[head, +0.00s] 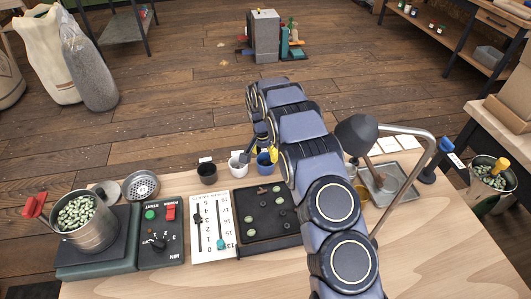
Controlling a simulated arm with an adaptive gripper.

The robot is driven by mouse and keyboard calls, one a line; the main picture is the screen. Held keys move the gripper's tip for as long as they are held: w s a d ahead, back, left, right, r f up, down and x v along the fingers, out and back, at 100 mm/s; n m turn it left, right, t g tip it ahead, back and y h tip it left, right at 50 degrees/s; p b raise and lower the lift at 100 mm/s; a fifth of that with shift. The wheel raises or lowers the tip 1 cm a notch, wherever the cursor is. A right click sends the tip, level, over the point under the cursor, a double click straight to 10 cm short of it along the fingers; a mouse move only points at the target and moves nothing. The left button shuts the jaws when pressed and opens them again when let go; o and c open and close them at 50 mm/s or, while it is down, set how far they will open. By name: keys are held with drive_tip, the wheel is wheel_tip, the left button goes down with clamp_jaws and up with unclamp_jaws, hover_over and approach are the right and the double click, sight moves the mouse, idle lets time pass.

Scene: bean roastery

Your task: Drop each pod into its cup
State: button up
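A black tray (268,233) on the table holds several small round pods, some pale green (249,219) and some dark (262,190). Behind it stand a black cup (207,174), a white cup (237,169) and a blue cup (264,168). A yellow edge shows by the blue cup, partly hidden by my arm. My gripper (252,152) is over the white and blue cups, fingers downward. It is small and partly covered by my arm, so I cannot tell whether it is open or holds anything. The cups' insides are mostly hidden.
A metal pot of green beans (86,224) stands on a dark scale (100,250) at left, beside a control box (160,236) and a white slider panel (212,230). A curved metal pipe (428,165) and a metal tray (405,190) are right of my arm. The front right table is clear.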

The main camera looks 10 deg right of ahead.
idle(0.3)
wheel_tip(320, 180, up, 12)
drive_tip(key=s+a, duration=0.1)
drive_tip(key=shift+a, duration=0.15)
drive_tip(key=shift+s, duration=0.1)
idle(0.3)
drive_tip(key=s+d+r+n, duration=0.1)
drive_tip(key=s+r+n, duration=0.1)
drive_tip(key=s+r, duration=0.65)
drive_tip(key=s+r+n+g, duration=0.1)
drive_tip(key=s+n, duration=0.1)
drive_tip(key=s, duration=0.9)
drive_tip(key=s+a+r+n+g, duration=0.1)
drive_tip(key=s+r+n, duration=0.1)
drive_tip(key=s, duration=0.9)
drive_tip(key=s+a+r+n+g+y, duration=0.1)
drive_tip(key=s+n, duration=0.2)
drive_tip(key=s, duration=0.8)
drive_tip(key=shift+s+r, duration=0.15)
drive_tip(key=shift+s, duration=0.05)
